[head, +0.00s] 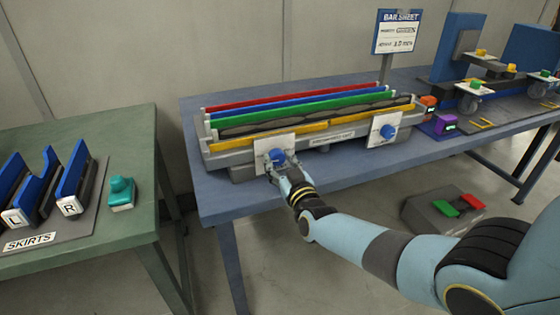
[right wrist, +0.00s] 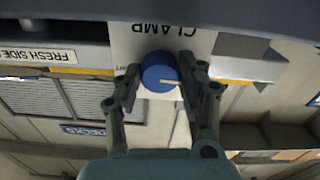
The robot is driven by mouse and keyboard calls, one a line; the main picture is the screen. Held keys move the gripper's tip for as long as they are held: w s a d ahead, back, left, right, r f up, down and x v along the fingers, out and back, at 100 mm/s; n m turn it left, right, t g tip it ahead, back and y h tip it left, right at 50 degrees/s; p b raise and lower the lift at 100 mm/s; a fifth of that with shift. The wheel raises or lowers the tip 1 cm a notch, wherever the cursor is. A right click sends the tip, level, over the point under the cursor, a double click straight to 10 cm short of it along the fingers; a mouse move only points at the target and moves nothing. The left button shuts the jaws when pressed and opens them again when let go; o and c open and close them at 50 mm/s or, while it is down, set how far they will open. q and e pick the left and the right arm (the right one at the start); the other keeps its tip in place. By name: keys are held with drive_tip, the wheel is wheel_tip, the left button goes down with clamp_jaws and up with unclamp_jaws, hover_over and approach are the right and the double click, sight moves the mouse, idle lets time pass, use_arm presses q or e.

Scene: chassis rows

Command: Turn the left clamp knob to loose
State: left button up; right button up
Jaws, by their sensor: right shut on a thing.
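The left clamp knob (head: 277,157) is a round blue knob on a white plate (head: 262,146) at the front left of the grey fixture. My right gripper (head: 280,168) reaches it from the front and is shut on it. In the right wrist view the two fingers grip the blue knob (right wrist: 159,72) from both sides. A pale mark shows on the knob's lower right face. The plate there reads CLAMP (right wrist: 169,29), upside down. The loose and tight marks cannot be read. My left gripper is not in view.
A second blue knob (head: 388,131) sits on a white plate to the right. Red, blue and green bars (head: 300,95) lie along the grey fixture (head: 230,158). A green table (head: 125,155) with blue skirts stands left. A pedal box (head: 440,210) is on the floor.

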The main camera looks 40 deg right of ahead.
drive_tip(key=shift+s+f+n, duration=0.1)
drive_tip(key=shift+f+n, duration=0.05)
drive_tip(key=shift+n, duration=0.15)
drive_tip(key=o, duration=1.2)
drive_tip(key=v, duration=1.2)
